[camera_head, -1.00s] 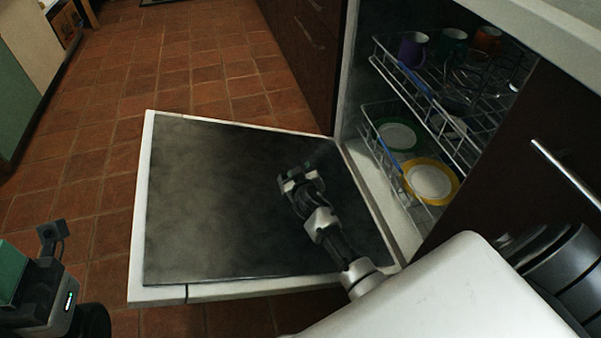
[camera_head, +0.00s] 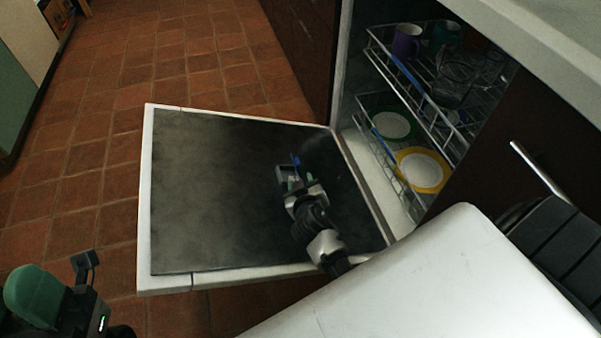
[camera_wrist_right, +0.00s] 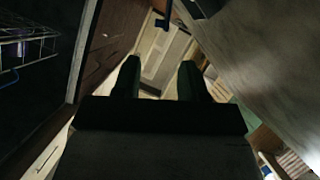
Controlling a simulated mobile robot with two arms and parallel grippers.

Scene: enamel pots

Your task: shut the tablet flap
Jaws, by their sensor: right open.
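The open dishwasher door (camera_head: 205,205) lies flat with its dark inner face up. A small grey tablet compartment (camera_head: 284,176) shows on it, with a small blue piece (camera_head: 296,160) at its far side that looks like the raised flap. My right gripper (camera_head: 303,184) is open just beside the compartment and partly covers it; I cannot tell whether they touch.
The upper rack (camera_head: 425,90) holds mugs, including a purple mug (camera_head: 407,42). The lower rack holds a yellow-rimmed plate (camera_head: 422,170) and a green-rimmed plate (camera_head: 391,124). A counter (camera_head: 545,45) overhangs at right. The tiled floor (camera_head: 180,60) beyond the door is clear.

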